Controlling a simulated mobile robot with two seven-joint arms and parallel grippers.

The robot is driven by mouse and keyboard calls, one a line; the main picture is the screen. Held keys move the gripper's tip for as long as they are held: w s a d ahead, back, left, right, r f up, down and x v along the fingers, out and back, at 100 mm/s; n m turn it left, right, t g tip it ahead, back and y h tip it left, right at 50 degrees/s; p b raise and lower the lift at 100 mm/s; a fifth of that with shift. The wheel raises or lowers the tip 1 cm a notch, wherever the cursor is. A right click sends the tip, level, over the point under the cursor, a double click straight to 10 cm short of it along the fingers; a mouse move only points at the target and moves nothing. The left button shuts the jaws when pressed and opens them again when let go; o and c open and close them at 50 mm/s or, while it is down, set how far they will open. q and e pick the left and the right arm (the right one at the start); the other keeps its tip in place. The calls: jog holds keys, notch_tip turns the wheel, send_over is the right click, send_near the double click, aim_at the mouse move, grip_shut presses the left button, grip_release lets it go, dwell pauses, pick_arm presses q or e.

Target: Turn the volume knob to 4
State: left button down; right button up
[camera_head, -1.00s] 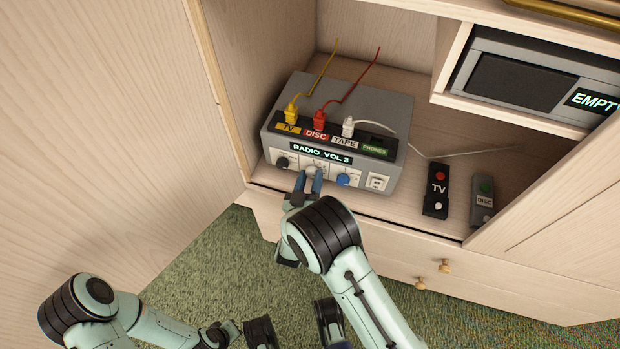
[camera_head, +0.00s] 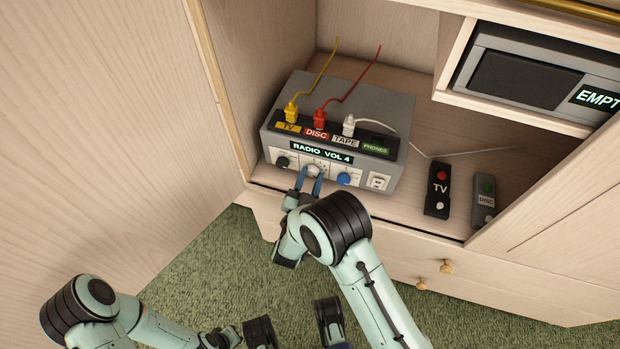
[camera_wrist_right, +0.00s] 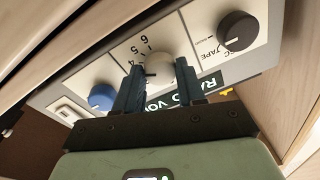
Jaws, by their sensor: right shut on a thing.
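The grey radio amplifier (camera_head: 395,110) sits in the cabinet opening, and its display (camera_head: 322,153) reads "RADIO VOL 4". The pale volume knob (camera_head: 314,169) is in the middle of its front panel, between a black knob (camera_head: 283,162) and a blue knob (camera_head: 344,179). My right gripper (camera_head: 309,181) is at the front panel, its blue fingers shut on the volume knob. In the right wrist view, the knob (camera_wrist_right: 157,62) shows between the fingers, with scale numbers including 4, 5 and 6 beside it. My left gripper (camera_head: 226,335) is low in the head view, away from the amplifier; its jaws are unclear.
Yellow, red and white plugs (camera_head: 348,122) stand on the amplifier's top. A TV remote (camera_head: 438,190) and a disc remote (camera_head: 484,200) lie to the right. A player reading "EMPT" (camera_head: 530,80) is on the upper shelf. Cabinet walls flank the opening.

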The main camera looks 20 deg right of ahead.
dwell(0.5)
jog(key=o, duration=1)
jog(key=shift+o, duration=0.2)
jog(key=shift+s+a, duration=0.1)
pick_arm(q)
jog(key=w+r+t+p, duration=0.1)
jog(key=w+r+p, duration=0.1)
jog(key=w+r, duration=0.2)
jog(key=shift+w+d+t, duration=0.3)
jog(key=shift+w+d, duration=0.05)
pick_arm(e)
jog(key=v, duration=1.3)
jog(key=shift+s, duration=0.15)
